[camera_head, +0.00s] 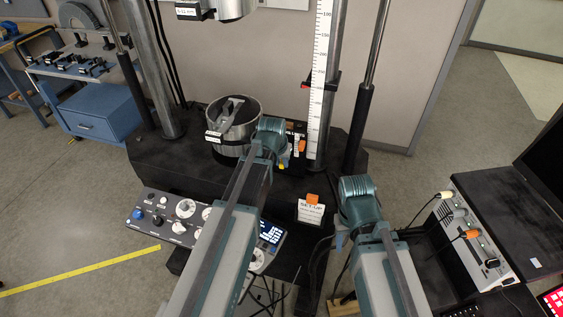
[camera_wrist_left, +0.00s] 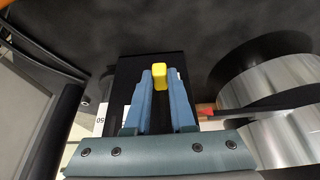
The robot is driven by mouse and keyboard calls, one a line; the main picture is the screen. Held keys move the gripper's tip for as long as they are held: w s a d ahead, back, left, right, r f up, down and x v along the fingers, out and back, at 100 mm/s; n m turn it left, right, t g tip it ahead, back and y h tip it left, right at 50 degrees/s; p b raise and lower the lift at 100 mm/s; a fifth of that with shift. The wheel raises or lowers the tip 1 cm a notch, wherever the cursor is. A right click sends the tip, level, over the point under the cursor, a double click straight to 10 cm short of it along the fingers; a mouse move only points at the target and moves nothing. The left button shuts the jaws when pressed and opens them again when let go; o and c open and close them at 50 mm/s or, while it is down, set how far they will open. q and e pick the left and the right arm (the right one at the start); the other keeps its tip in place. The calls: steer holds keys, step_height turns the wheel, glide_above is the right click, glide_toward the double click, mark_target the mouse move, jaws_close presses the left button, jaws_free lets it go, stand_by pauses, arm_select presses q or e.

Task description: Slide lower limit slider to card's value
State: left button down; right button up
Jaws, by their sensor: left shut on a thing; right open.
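My left gripper (camera_head: 281,164) is low beside the foot of the white scale (camera_head: 322,80). In the left wrist view its blue fingers (camera_wrist_left: 160,80) are shut on a small yellow knob (camera_wrist_left: 160,72) in front of a black block, apparently the lower limit slider. The yellow knob also shows in the head view (camera_head: 282,166); my wrist hides part of the block. A "SET-UP" card (camera_head: 311,213) with an orange clip hangs at the base's front; its value is too small to read. My right gripper (camera_head: 341,240) is open over the floor, right of the card.
A black slider with a red pointer (camera_head: 308,85) sits higher on the scale. A control panel (camera_head: 170,216) is at front left, and a grey instrument box (camera_head: 473,235) is at right.

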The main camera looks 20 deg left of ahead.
arm_select(q)
step_height(320, 180, up, 2)
steer(key=shift+r+p, duration=0.1)
steer(key=shift+p, duration=0.95)
steer(key=c, duration=0.7)
jaws_free()
steer(key=shift+p+v, duration=2.75)
steer(key=shift+v, duration=0.2)
